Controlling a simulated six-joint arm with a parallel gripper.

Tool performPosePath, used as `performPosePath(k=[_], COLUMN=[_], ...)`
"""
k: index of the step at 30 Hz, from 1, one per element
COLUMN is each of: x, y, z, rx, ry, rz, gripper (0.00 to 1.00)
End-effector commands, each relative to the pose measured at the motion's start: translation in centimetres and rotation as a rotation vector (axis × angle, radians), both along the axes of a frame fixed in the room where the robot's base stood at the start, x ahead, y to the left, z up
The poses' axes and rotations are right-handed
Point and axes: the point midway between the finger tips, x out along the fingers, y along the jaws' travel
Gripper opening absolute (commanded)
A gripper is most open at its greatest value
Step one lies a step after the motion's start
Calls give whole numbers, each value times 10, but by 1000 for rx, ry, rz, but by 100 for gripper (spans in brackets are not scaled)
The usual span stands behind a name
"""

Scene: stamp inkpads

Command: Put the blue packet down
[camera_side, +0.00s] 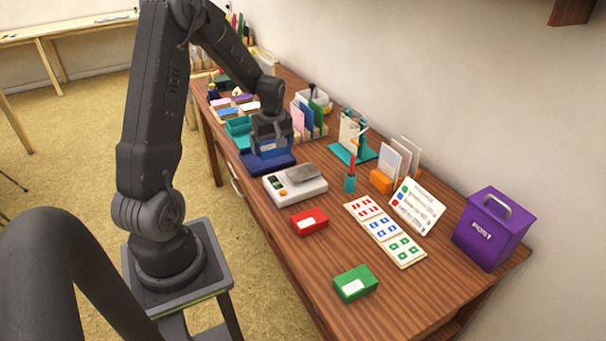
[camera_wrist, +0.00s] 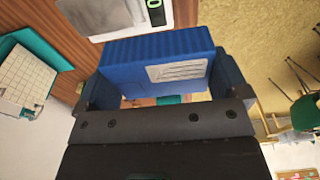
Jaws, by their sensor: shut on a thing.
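My gripper (camera_side: 270,138) is shut on the blue packet (camera_side: 269,149) over the far half of the desk. In the wrist view the blue packet (camera_wrist: 135,63), ribbed and with a pale label, sits between the two fingers of my gripper (camera_wrist: 165,85). In the side view a dark blue tray (camera_side: 284,165) lies directly below the packet. I cannot tell whether the packet touches the tray. The gripper hides much of the packet in the side view.
A white scale (camera_side: 310,188) stands close in front of the tray. A teal tray (camera_side: 238,127) lies behind. A red packet (camera_side: 309,221) and a green packet (camera_side: 355,283) lie nearer on the desk. Stamp sheets (camera_side: 384,230) and a purple post box (camera_side: 490,229) stand to the right.

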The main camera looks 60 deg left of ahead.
Motion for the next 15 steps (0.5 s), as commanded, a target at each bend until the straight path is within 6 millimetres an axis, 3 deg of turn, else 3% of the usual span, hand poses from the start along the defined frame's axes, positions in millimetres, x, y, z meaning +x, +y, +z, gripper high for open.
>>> performPosePath(k=[1, 3, 6, 11, 15], x=[-3, -6, -8, 7, 35], y=[17, 32, 44, 39, 24], z=[5, 9, 12, 2, -16], rx=[0, -1, -3, -5, -5], ry=[-2, -2, -3, -2, 0], rz=[6, 2, -3, -12, -15], gripper=[69, 69, 69, 69, 69])
